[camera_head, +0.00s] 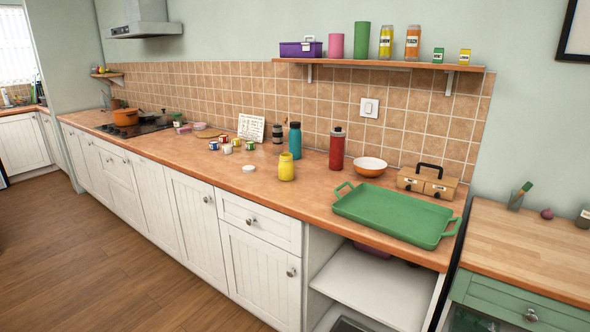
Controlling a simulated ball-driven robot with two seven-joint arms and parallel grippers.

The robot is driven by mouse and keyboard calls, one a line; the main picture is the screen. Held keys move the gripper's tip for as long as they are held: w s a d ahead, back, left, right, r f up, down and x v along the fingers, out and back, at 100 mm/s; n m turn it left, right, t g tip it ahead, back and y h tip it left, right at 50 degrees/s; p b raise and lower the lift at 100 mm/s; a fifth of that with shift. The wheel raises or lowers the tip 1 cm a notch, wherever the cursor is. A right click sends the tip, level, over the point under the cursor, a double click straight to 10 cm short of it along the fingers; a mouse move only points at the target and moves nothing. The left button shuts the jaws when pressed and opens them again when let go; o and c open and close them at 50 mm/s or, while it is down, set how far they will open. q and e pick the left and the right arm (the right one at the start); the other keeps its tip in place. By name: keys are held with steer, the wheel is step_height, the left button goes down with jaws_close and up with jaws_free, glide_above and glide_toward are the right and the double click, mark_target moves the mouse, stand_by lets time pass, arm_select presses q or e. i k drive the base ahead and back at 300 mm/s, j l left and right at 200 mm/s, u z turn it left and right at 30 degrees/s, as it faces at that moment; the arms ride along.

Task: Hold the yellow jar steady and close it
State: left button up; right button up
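The yellow jar (287,168) stands upright on the wooden counter, near the middle of the view. Its top shows a pale rim, and no lid can be made out on it. Neither of my grippers is in view.
A green tray (393,219) sits right of the jar. A red bottle (337,149), a teal bottle (295,141) and an orange bowl (370,167) stand behind. Several small cans (227,148) stand to the left. Counter (270,205) in front of the jar is clear.

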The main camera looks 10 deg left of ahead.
mark_target(286, 165)
steer(key=i+j, duration=0.4)
steer(key=i, duration=0.15)
steer(key=i+j, duration=0.45)
steer(key=i, duration=0.15)
steer(key=i+j+z, duration=0.25)
steer(key=j+z, duration=0.15)
steer(key=j, duration=0.45)
steer(key=i+j+z, duration=0.1)
steer(key=j+z, duration=0.3)
steer(key=j, duration=0.45)
steer(key=j+z, duration=0.4)
steer(key=j, duration=0.5)
